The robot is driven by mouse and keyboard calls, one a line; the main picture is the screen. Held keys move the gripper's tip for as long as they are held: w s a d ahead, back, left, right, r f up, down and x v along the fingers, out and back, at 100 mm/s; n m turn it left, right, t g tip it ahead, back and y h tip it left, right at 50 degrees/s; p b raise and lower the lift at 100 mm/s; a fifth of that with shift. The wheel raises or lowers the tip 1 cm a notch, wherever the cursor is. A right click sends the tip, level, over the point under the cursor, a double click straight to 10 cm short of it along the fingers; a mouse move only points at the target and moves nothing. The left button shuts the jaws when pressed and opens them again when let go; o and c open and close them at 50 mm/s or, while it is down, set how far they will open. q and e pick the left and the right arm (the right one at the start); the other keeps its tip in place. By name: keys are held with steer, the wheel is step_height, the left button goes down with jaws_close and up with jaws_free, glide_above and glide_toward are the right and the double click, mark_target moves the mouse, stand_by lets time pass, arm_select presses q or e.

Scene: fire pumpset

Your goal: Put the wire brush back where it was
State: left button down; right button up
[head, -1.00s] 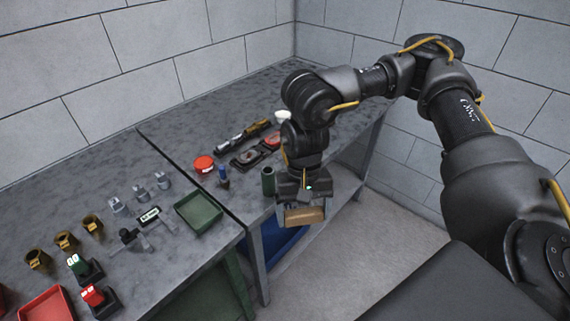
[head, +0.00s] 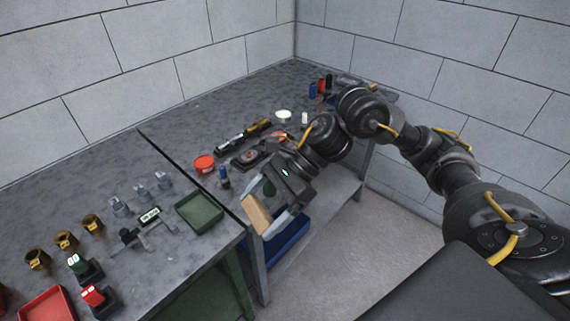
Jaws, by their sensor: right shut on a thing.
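My right gripper (head: 268,206) reaches in from the right and is tilted, pointing down and to the left. It is shut on a tan wooden block (head: 256,214), which appears to be the wire brush; no bristles can be made out. The brush is held in front of the front edge of the right-hand bench (head: 188,130), by the gap between the two benches. My left gripper is not in view.
A red round tin (head: 204,164) and a small blue-topped item (head: 223,177) stand near the brush. A green tray (head: 200,211) lies on the left bench's right end. A blue bin (head: 288,243) sits below. The back of the right bench has bare room.

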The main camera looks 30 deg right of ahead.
steer(key=d+r+m+t+h, duration=0.1)
steer(key=d+r+m+t, duration=0.1)
steer(key=d+m+t, duration=1.3)
steer(key=shift+s+d+f+n+t+h, duration=0.1)
steer(key=shift+s+d+f+t+h, duration=0.25)
steer(key=shift+f+h, duration=0.3)
steer(key=shift+s+d+f+n+t+h, duration=0.1)
steer(key=shift+s+d+f+t+h, duration=0.25)
steer(key=shift+f+h, duration=0.35)
steer(key=shift+s+d+f+n+t+h, duration=0.1)
steer(key=shift+s+d+f+t+h, duration=0.25)
steer(key=shift+f+h, duration=0.3)
